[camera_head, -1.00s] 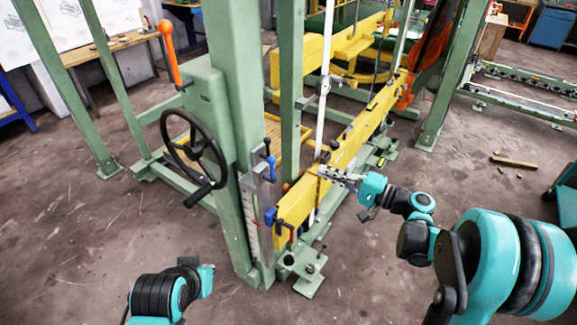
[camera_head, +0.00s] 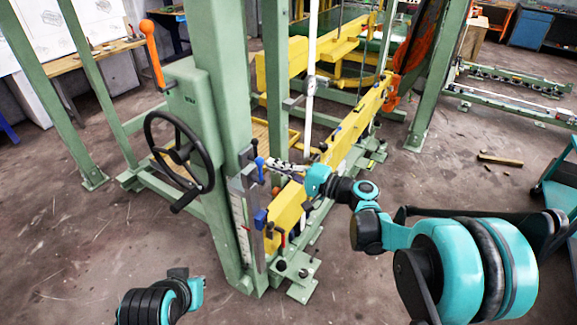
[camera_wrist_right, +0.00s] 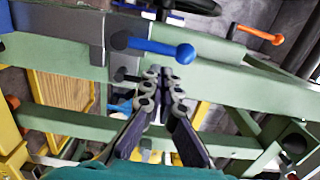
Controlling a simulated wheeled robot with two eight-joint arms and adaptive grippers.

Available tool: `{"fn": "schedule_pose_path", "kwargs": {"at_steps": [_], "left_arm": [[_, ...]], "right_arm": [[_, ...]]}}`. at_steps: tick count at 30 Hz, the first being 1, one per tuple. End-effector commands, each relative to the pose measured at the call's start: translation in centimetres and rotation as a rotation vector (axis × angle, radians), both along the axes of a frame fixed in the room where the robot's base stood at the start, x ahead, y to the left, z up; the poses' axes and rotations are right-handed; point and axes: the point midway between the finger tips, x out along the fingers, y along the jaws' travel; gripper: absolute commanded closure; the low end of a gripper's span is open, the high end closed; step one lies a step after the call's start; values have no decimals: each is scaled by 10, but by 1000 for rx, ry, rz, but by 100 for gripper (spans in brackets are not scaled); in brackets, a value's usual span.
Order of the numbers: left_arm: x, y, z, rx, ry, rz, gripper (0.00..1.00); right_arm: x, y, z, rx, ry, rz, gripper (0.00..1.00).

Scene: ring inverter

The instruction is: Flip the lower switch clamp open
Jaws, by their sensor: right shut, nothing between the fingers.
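The lower blue clamp handle (camera_head: 260,218) sits low on the front of the green column, beside the vertical scale plate (camera_head: 242,215). An upper blue handle (camera_head: 260,170) sits above it. My right gripper (camera_head: 269,163) is shut and empty, its tips close to the upper blue handle; contact cannot be told. In the right wrist view, the shut fingers (camera_wrist_right: 161,74) point at the column, just below a blue ball-ended lever (camera_wrist_right: 160,47). A second blue lever (camera_wrist_right: 119,107) shows left of the fingers. My left gripper (camera_head: 190,280) is at the bottom left, its fingers unclear.
The green column (camera_head: 222,120) carries a black handwheel (camera_head: 180,155) and an orange-ended lever (camera_head: 153,52). A long yellow beam (camera_head: 345,145) runs back right from the column. A small red lever (camera_head: 281,238) is near its front end.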

Motion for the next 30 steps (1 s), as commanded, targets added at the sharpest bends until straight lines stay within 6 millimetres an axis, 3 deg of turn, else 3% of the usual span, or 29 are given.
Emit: {"fn": "schedule_pose_path", "kwargs": {"at_steps": [30], "left_arm": [[0, 0, -1, 0, 0, 0, 100]], "right_arm": [[-10, 9, 2, -47, -65, 0, 100]]}}
